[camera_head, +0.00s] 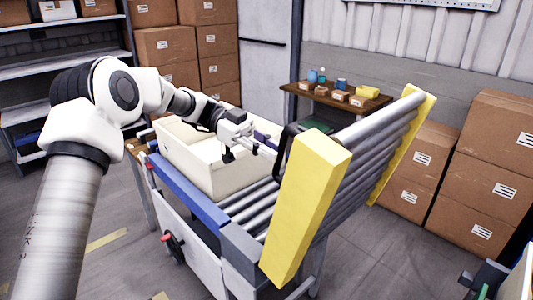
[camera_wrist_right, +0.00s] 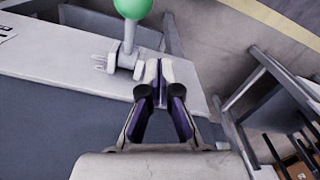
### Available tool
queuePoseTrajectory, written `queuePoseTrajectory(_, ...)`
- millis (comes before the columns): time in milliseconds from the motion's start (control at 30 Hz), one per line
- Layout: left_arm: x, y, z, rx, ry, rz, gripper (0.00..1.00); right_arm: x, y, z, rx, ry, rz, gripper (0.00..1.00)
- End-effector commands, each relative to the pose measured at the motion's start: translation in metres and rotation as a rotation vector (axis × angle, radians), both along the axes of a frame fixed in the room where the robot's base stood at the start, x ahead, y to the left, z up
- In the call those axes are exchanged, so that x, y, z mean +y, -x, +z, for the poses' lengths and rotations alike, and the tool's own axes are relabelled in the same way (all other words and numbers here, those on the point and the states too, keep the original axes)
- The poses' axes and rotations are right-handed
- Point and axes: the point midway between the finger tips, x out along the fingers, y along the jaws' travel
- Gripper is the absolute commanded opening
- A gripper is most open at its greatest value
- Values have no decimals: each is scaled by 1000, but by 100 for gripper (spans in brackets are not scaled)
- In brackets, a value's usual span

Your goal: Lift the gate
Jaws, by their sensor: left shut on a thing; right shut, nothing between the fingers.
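The gate (camera_head: 300,205) is a roller section with thick yellow side rails, tilted steeply up at the end of the roller conveyor. A black loop handle (camera_head: 284,147) shows at its near upper side, partly hidden by the yellow rail. My left gripper (camera_head: 268,150) reaches across the cream tote to this handle and is shut on it; the exact contact is small. My right gripper (camera_wrist_right: 158,75) shows in the right wrist view, shut and empty, beside a lever with a green ball knob (camera_wrist_right: 132,8).
A cream tote (camera_head: 185,150) sits on the blue-edged conveyor (camera_head: 190,195) just left of the gate. Stacked cartons (camera_head: 490,160) stand at the right. A wooden bench (camera_head: 325,103) with small items stands behind.

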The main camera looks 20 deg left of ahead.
Motion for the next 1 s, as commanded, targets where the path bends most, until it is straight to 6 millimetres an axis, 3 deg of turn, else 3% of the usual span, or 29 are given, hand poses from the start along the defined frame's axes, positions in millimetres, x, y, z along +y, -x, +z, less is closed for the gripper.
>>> queuePoseTrajectory(33,0,1,-8,9,-6,-3,0,0,0,-2,0,0,0,0)
queuePoseTrajectory(367,0,1,-7,11,-4,-2,0,0,0,-2,0,0,0,0)
queuePoseTrajectory(400,0,1,-7,11,-4,-3,26,0,0,-2,0,0,0,0)
queuePoseTrajectory(467,0,1,-7,10,-3,-3,41,0,0,-2,0,0,0,0)
queuePoseTrajectory(767,1,0,-3,5,0,-1,41,0,0,-1,0,0,0,0)
queuePoseTrajectory(867,11,-3,-1,5,1,-1,41,0,0,-1,0,0,0,0)
queuePoseTrajectory(1000,39,-9,3,4,1,1,41,0,0,-1,0,0,0,0)
